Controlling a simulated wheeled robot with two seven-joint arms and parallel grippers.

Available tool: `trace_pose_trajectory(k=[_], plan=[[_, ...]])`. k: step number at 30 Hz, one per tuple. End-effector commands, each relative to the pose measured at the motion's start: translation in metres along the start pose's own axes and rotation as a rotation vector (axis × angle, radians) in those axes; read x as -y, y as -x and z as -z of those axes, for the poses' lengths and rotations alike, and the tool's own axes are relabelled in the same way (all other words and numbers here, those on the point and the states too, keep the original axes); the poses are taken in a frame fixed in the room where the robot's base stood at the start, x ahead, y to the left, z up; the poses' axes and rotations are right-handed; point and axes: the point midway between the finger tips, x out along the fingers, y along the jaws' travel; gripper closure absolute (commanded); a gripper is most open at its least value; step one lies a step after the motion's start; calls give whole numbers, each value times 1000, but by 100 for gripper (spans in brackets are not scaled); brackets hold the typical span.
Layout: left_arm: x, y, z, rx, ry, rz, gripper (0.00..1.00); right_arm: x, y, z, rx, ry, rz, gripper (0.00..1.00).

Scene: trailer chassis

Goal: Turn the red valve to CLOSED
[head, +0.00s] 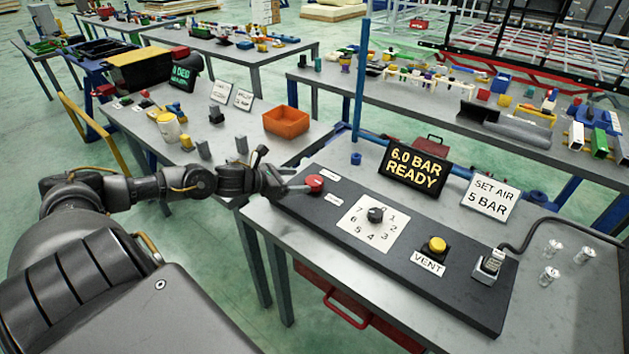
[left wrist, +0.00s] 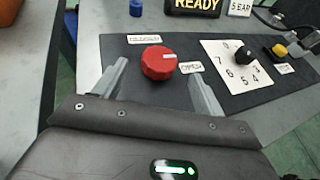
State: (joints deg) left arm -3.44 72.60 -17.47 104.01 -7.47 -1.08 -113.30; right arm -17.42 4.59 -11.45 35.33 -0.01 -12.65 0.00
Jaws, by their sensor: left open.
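The red valve (head: 315,183) is a round knob at the left end of a dark panel (head: 330,220) on the near table. It also shows in the left wrist view (left wrist: 158,64), with a white mark on its top toward the right. One small label (left wrist: 144,39) lies behind it and another (left wrist: 191,67), seemingly OPEN, lies to its right. My left gripper (head: 284,173) is open at the panel's left end. In the left wrist view its fingers (left wrist: 160,74) stand on either side of the valve, with gaps; contact is not visible. My right gripper is not in view.
Right of the valve are a numbered dial (head: 375,214), a yellow VENT button (head: 437,245) and a switch (head: 490,264). An orange bin (head: 286,121) stands on the table behind.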

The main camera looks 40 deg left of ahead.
Motion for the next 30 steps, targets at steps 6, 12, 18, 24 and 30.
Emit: trace_pose_trajectory(k=[6, 12, 18, 24, 30], plan=[[0, -32, -4, 3, 4, -3, 29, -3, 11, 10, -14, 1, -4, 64], [0, -58, -2, 1, 2, -2, 29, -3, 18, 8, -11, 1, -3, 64], [1, -70, 0, -1, 0, 0, 29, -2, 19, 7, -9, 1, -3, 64], [1, -71, 0, -2, -1, 0, 29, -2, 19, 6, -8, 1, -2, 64], [1, -71, 0, -2, 0, 0, 45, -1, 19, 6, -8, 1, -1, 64]])
